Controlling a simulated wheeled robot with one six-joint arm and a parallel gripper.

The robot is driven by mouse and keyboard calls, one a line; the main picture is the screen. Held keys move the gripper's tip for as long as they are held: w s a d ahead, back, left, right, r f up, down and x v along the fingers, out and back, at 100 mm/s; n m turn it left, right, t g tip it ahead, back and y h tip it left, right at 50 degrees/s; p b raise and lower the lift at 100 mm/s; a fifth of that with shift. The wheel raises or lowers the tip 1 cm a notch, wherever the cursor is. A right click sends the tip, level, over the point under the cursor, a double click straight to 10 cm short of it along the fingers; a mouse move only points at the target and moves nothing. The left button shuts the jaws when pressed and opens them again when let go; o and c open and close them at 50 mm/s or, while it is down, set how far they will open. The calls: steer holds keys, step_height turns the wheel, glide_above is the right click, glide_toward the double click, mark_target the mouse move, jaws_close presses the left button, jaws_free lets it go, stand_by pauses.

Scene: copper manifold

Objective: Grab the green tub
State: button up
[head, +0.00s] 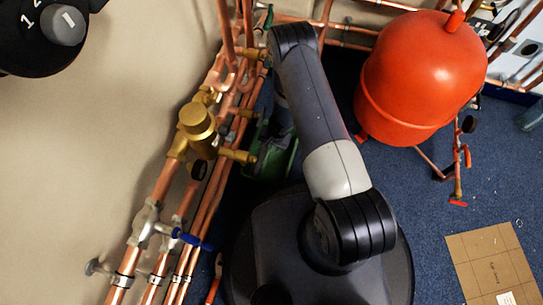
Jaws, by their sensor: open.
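A green tub (279,166) stands on the blue floor in the head view, between the copper pipes and my arm. My arm covers part of it, and a brass pipe fitting sits close to its left side. My arm rises from my dark base, bends at the top of the picture and folds back down behind its own upper link. My gripper is hidden behind the arm, so its distance from the tub cannot be told.
Copper pipes (210,205) with a brass valve (197,121) and a blue-handled valve (186,237) run along the beige wall at left. A red tank (421,75) stands at right. Cardboard (490,262) lies on the floor at lower right.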

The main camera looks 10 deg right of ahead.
steer(key=shift+c, duration=0.4)
jaws_close()
stand_by(0.4)
